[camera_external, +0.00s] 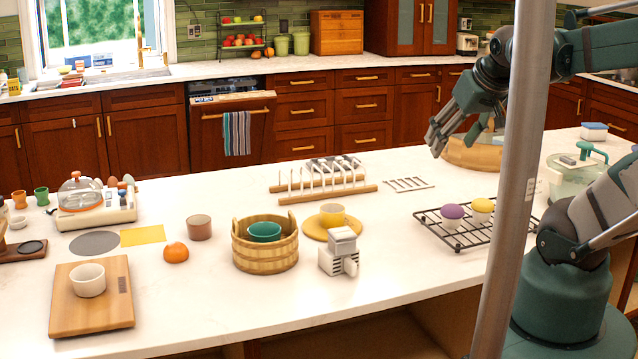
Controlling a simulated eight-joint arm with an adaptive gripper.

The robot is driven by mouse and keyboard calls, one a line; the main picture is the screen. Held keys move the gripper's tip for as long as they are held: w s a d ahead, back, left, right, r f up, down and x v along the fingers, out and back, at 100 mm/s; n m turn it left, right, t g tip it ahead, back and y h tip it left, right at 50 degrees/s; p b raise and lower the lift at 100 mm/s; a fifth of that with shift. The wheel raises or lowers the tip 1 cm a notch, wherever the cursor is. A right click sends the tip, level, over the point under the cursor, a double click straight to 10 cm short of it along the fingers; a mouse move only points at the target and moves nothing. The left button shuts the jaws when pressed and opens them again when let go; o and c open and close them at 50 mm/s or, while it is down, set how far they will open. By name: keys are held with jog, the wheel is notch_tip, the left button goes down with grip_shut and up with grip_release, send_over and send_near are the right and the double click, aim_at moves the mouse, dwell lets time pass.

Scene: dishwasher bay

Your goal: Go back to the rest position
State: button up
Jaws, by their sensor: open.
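My gripper (437,136) hangs above the right part of the white island counter, near its far edge. Its fingers point down and to the left, and it is open with nothing seen between them. A round wooden piece (470,153) is on the counter just right of and below the fingers; the arm and a grey post hide part of it. My arm reaches up behind the post from its base at the right.
On the counter (390,260) are a wooden dish rack (322,182), a wire rack (470,228) with two cupcakes, a wooden tub (265,252), a small grey appliance (340,255) and a green-lidded glass container (575,175). A vertical grey post (515,180) stands in front of my arm.

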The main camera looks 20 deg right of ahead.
notch_tip(320, 180, down, 8)
jog(key=b, duration=0.7)
jog(key=shift+r, duration=0.15)
dwell(0.7)
